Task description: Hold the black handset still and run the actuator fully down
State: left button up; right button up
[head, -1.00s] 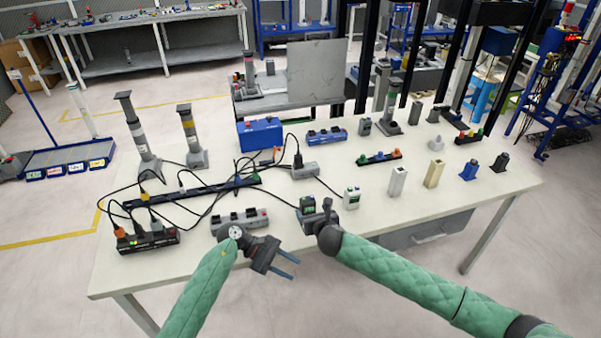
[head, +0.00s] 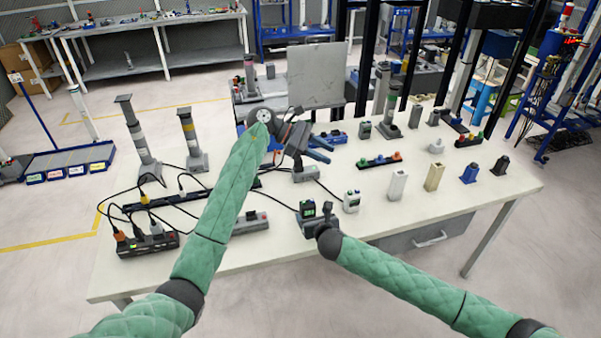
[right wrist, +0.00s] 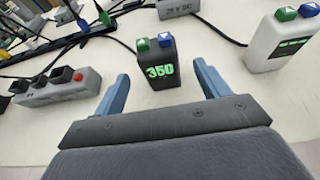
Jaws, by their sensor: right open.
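The black handset (right wrist: 160,68) stands upright in the right wrist view, with a green and a blue button on top and a lit green display that seems to read 350. It also shows in the head view (head: 307,208). My right gripper (right wrist: 160,75) is open, its blue fingers to either side of the handset's near part, with gaps visible. My left gripper (head: 319,149) is open and empty, above the middle of the table near a grey box (head: 306,174). Upright columns stand at the left (head: 137,130), (head: 191,138) and back (head: 391,105); which is the actuator I cannot tell.
A white handset (right wrist: 283,42) stands right of the black one. A grey socket strip (right wrist: 60,87) lies to its left. Black cables cross the table's left half. Blocks (head: 434,175) and button strips (head: 380,160) stand at the right.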

aim_at(306, 207)
pick_arm(q)
jog(key=w+a+f+y, duration=0.2)
jog(key=a+f+y, duration=0.1)
jog(key=f, duration=0.3)
jog(key=w+a+f+y, duration=0.2)
jog(key=a+f+y, duration=0.1)
jog(key=f+y, duration=0.2)
jog(key=shift+w+a+f+m+t+y, duration=0.25)
jog(key=shift+w+f+m+t+y, duration=0.1)
jog(key=shift+y, duration=0.25)
pick_arm(e)
jog(key=shift+x, duration=3.9)
pick_arm(q)
jog(key=shift+c, duration=0.3)
pick_arm(e)
jog(key=c, duration=1.1)
pick_arm(q)
grip_shut()
pick_arm(e)
jog(key=shift+c, duration=0.2)
